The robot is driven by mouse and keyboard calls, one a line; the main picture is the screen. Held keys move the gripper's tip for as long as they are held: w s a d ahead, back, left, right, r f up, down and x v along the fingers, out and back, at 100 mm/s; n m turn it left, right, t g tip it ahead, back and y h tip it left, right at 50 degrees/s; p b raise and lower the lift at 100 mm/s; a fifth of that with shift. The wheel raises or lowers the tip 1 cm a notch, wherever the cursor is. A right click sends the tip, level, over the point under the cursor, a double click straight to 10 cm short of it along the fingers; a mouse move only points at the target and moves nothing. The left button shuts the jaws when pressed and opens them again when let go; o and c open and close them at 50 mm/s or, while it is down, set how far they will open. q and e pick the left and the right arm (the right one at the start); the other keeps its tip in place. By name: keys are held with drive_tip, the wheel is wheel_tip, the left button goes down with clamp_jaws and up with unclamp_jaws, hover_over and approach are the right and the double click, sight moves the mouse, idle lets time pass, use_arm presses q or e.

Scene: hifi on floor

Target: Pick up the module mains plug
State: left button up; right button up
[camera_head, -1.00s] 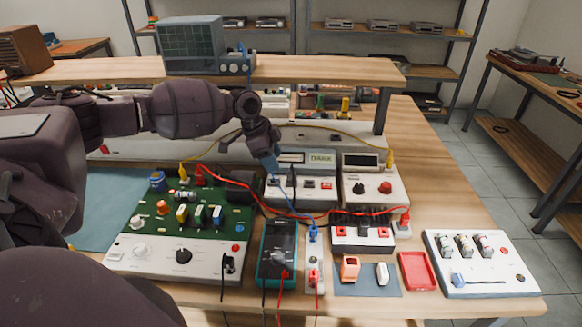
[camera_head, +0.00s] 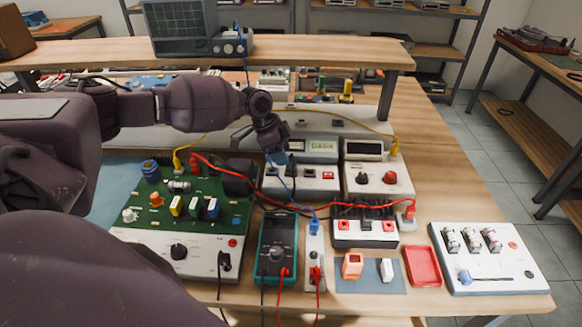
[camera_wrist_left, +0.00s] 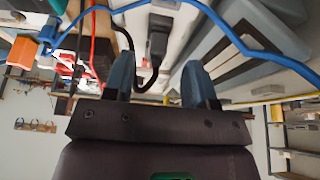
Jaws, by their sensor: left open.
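My left gripper (camera_head: 278,158) is open in front of the grey module with the small display (camera_head: 310,147). A black plug (camera_wrist_left: 158,42) with a black cable shows in the left wrist view, just beyond the gap between the open blue fingertips of my left gripper (camera_wrist_left: 158,68). It looks like the module mains plug. The fingers do not visibly touch it. In the head view the plug is a small dark shape (camera_head: 291,163) just right of the fingertips, partly hard to make out. My right gripper is not in view.
A blue cable (camera_wrist_left: 235,35) arches across the wrist view near the fingers. A red lead (camera_head: 230,175) and a yellow lead cross the bench. A green circuit board (camera_head: 160,212), a teal multimeter (camera_head: 276,240) and a white socket strip (camera_head: 315,245) stand in front. A raised shelf (camera_head: 330,52) lies behind.

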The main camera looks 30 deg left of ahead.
sight(291, 168)
use_arm(q)
drive_tip(key=d+f, duration=0.1)
drive_tip(key=w+d+f, duration=0.1)
drive_tip(key=f, duration=0.1)
drive_tip(key=shift+w+d+f, duration=0.15)
drive_tip(key=shift+f, duration=0.35)
clamp_jaws()
drive_tip(key=shift+r, duration=0.1)
